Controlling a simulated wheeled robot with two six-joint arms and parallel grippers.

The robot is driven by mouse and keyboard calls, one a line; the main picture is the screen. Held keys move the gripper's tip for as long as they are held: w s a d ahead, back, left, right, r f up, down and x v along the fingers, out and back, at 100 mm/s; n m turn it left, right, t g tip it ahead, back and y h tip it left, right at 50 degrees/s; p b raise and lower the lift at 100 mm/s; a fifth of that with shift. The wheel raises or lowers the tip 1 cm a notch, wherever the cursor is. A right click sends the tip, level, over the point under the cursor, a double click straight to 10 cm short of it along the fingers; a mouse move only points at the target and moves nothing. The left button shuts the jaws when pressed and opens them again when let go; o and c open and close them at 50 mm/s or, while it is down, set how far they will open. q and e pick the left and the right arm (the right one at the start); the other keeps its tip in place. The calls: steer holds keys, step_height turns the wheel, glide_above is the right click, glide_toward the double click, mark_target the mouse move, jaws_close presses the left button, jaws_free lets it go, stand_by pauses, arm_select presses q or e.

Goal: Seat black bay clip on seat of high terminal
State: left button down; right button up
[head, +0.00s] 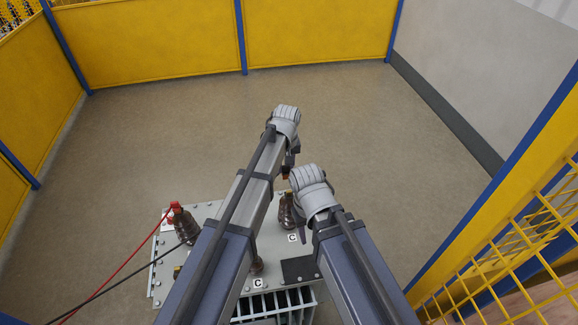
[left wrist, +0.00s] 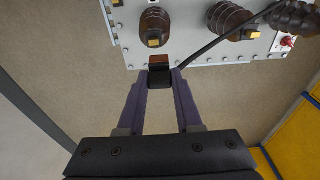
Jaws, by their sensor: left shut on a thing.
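My left gripper (head: 289,168) points down beside a brown ribbed terminal (head: 288,212) on the grey equipment top. In the left wrist view my left gripper (left wrist: 160,84) is shut on the black clip (left wrist: 160,79), with a brown-orange part at its far end. A black cable (left wrist: 212,48) runs from the clip to the upper right. The clip is apart from the nearest brown terminal with a yellow top (left wrist: 154,40). Which terminal is the high one I cannot tell.
A red clip (head: 176,206) with a red cable sits at a larger brown terminal (head: 185,229) on the left. The grey top plate (head: 158,272) carries C labels and a dark rectangular patch (head: 299,270). Yellow fencing surrounds clear floor.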

arm_select(q)
steer(key=s+a, duration=0.2)
steer(key=a, duration=0.7)
steer(key=s+a, duration=0.2)
steer(key=a, duration=0.7)
steer(key=shift+a+f+b, duration=0.3)
steer(key=shift+f, duration=0.1)
steer(key=shift+f, duration=0.1)
step_height(320, 180, down, 6)
steer(key=b, duration=0.6)
steer(key=shift+f+b, duration=1.45)
steer(key=shift+b, duration=0.1)
steer(key=c, duration=0.5)
jaws_free()
steer(key=shift+r, duration=0.1)
step_height(320, 180, up, 8)
steer(key=p, duration=0.7)
steer(key=shift+s+d+f+p, duration=0.15)
steer(key=shift+s+f+p, duration=0.05)
steer(key=shift+s+p, duration=0.2)
